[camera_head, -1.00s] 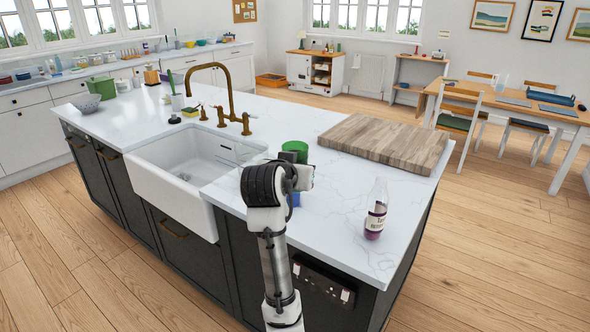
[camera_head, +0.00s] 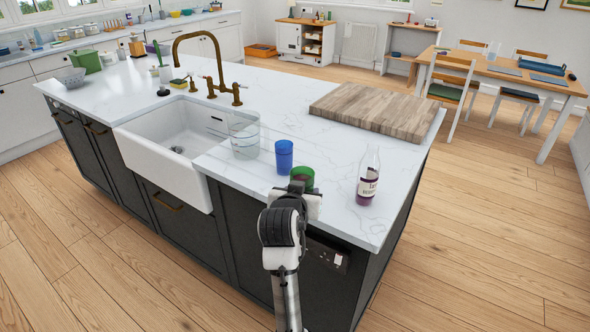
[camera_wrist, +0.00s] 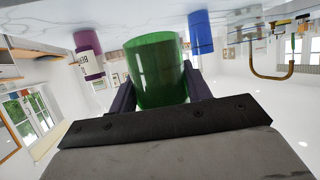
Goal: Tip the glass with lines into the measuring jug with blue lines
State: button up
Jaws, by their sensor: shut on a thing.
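My gripper (camera_wrist: 155,85) is shut on a green glass (camera_head: 302,178). The glass also shows between the two fingers in the wrist view (camera_wrist: 156,70), which is upside down. It looks roughly upright, near the counter's front edge; I cannot tell whether it touches the counter. Something dark shows inside it, and I cannot make out lines on it. A clear measuring jug (camera_head: 244,135) with faint bluish lines stands beside the sink, left of my gripper. A blue glass (camera_head: 284,157) stands between the jug and the green glass, and shows in the wrist view too (camera_wrist: 201,32).
A bottle with purple contents (camera_head: 368,178) stands right of my gripper. A wooden board (camera_head: 375,112) lies at the back right. The white sink (camera_head: 170,145) and brass tap (camera_head: 205,65) are to the left. Bare counter lies between the blue glass and the board.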

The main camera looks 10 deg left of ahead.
jog(key=s+d+f, duration=0.2)
jog(key=d+f, duration=0.2)
jog(key=f, duration=0.7)
jog(key=s+d+f, duration=0.2)
jog(key=d+f, duration=0.2)
jog(key=f, duration=0.8)
jog(key=s+d+f, duration=0.3)
jog(key=d+f, duration=0.1)
jog(key=f, duration=0.7)
jog(key=shift+f, duration=0.15)
